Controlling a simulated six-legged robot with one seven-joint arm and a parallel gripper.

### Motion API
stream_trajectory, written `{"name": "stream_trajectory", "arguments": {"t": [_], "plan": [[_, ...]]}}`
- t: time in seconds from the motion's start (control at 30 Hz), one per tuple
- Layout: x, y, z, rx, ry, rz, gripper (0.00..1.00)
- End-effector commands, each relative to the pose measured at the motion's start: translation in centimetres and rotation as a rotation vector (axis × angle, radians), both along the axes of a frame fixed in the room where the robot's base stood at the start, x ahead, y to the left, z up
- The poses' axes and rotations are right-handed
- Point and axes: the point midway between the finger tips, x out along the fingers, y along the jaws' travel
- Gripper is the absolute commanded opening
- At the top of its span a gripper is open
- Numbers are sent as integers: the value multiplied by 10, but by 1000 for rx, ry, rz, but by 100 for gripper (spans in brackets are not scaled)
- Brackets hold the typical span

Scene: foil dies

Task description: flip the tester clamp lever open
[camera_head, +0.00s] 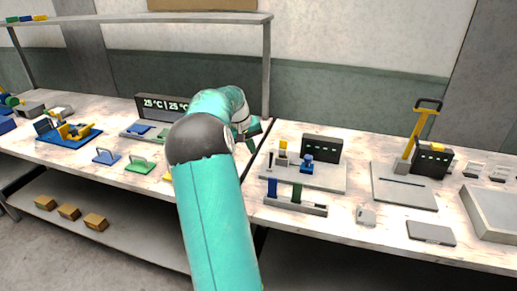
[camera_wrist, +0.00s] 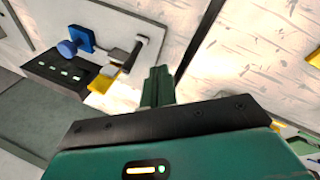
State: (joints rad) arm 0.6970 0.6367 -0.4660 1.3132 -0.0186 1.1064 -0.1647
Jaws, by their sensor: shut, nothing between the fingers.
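A grey-plated unit (camera_head: 325,182) stands at the left of the right-hand bench. It has a black box with green lights (camera_head: 322,146), a blue knob (camera_head: 307,165), a yellow block (camera_head: 283,146) and a small dark lever (camera_head: 271,161) at its left edge. It looks like the tester. The wrist view also shows the plate (camera_wrist: 115,22), blue knob (camera_wrist: 68,47), yellow part (camera_wrist: 103,82) and dark lever (camera_wrist: 140,45). My gripper (camera_head: 254,130) is up and left of the unit. In the wrist view its fingers (camera_wrist: 158,84) are shut and empty, appearing beside the lever; contact is unclear.
A press-like device with a tall yellow lever (camera_head: 415,130) stands to the right. A slotted holder (camera_head: 295,204) with blue and green pieces lies in front of the unit. A display (camera_head: 160,105) and colored tools crowd the left bench. A shelf post (camera_head: 266,70) rises behind my gripper.

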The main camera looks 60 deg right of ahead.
Motion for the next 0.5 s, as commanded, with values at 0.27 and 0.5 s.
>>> {"name": "stream_trajectory", "arguments": {"t": [0.27,0.5], "plan": [[10,1,59,-6,-3,0,0],[16,3,89,-5,-1,-1,0]]}}
